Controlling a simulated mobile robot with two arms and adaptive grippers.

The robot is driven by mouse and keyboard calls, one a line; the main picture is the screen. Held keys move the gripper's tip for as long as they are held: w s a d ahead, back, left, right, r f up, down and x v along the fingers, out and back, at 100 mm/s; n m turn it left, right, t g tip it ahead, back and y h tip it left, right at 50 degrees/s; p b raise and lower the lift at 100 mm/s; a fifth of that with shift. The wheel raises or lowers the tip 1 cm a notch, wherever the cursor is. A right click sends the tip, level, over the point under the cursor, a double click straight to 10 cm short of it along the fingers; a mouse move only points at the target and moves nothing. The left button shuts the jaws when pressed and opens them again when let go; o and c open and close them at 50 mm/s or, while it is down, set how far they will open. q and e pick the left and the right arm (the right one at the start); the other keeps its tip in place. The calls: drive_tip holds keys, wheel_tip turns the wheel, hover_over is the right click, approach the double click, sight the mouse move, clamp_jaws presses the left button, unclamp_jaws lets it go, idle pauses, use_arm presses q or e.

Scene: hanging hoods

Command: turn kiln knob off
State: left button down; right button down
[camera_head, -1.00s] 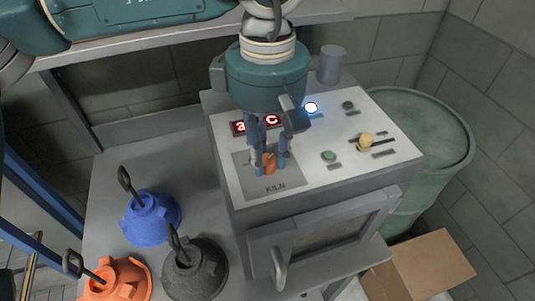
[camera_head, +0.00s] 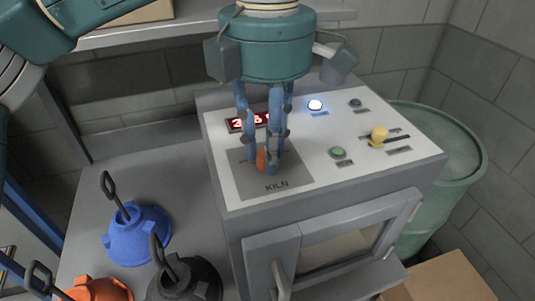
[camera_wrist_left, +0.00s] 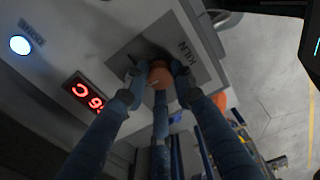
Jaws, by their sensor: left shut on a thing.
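The orange kiln knob (camera_head: 262,160) sits on a grey plate marked KILN (camera_head: 277,185) on the white top panel of the kiln (camera_head: 225,188). My left gripper (camera_head: 266,162) reaches down from above with its blue fingers around the knob. In the left wrist view the fingers are shut on the orange knob (camera_wrist_left: 161,76), which is partly hidden between them. The knob's exact turn angle is hard to tell. A red lit display (camera_head: 240,123) is partly covered by the fingers. My right gripper is not in view.
A lit white button (camera_head: 315,105), a green button (camera_head: 338,152) and a yellow slider (camera_head: 379,133) are on the panel. Blue (camera_head: 137,235), black (camera_head: 183,280) and orange (camera_head: 97,290) hoods stand at left. A green barrel (camera_head: 455,150) stands at right.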

use_arm(q)
drive_tip(key=n+b, duration=0.3)
drive_tip(key=n, duration=0.3)
drive_tip(key=shift+n, duration=0.3)
drive_tip(key=n+b, duration=0.1)
drive_tip(key=n, duration=0.2)
drive_tip(key=shift+r, duration=0.1)
drive_tip(key=shift+n+b, duration=0.5)
drive_tip(key=shift+n, duration=1.1)
drive_tip(key=shift+r, duration=0.1)
drive_tip(key=c, duration=1.4)
unclamp_jaws()
wheel_tip(320, 180, up, 12)
